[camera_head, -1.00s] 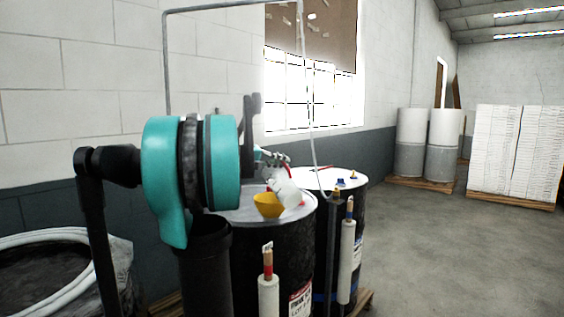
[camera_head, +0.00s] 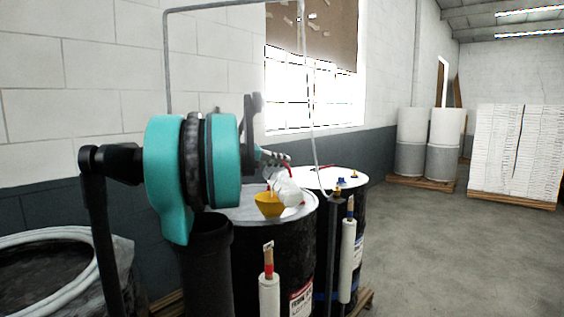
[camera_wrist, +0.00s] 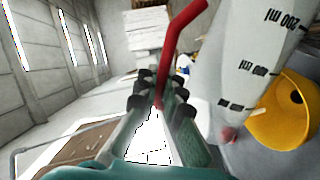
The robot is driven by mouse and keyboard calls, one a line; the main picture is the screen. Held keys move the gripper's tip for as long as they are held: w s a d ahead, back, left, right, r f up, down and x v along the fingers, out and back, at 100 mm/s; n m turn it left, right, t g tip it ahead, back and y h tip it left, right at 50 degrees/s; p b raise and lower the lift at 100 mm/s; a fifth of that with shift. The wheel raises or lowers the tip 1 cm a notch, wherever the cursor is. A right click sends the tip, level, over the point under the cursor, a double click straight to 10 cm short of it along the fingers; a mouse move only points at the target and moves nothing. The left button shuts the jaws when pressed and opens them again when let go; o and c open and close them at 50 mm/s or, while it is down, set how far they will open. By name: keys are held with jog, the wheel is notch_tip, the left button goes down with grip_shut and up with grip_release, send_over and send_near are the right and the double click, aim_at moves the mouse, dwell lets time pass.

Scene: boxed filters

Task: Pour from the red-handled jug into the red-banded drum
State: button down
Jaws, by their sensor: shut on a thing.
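The jug (camera_head: 289,189) is whitish and translucent with a red handle (camera_wrist: 177,48). My gripper (camera_head: 284,160) is shut on the handle and holds the jug tilted over a yellow funnel (camera_head: 268,205). In the wrist view, the jug (camera_wrist: 236,62) has dark volume marks, and its reddish tip is beside the funnel (camera_wrist: 287,122). The funnel stands on the pale lid of the nearer dark drum (camera_head: 258,250), which has a red label low on its side. A liquid stream cannot be made out. My arm hides part of this drum.
A second dark drum (camera_head: 347,180) with a blue band stands just behind to the right. Upright white tubes (camera_head: 347,262) with red and blue marks stand in front. A thin pipe (camera_head: 315,130) hangs close to the jug. Open floor (camera_head: 440,250) lies to the right.

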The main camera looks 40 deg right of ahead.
jog(key=shift+w+d+f+n+g, duration=0.15)
jog(key=shift+w+f+n+g, duration=0.15)
jog(key=shift+w+f+n, duration=0.15)
dwell(0.9)
jog(key=shift+w+d+f+n, duration=0.15)
jog(key=shift+w+n, duration=0.2)
jog(key=shift+w, duration=0.2)
dwell(0.5)
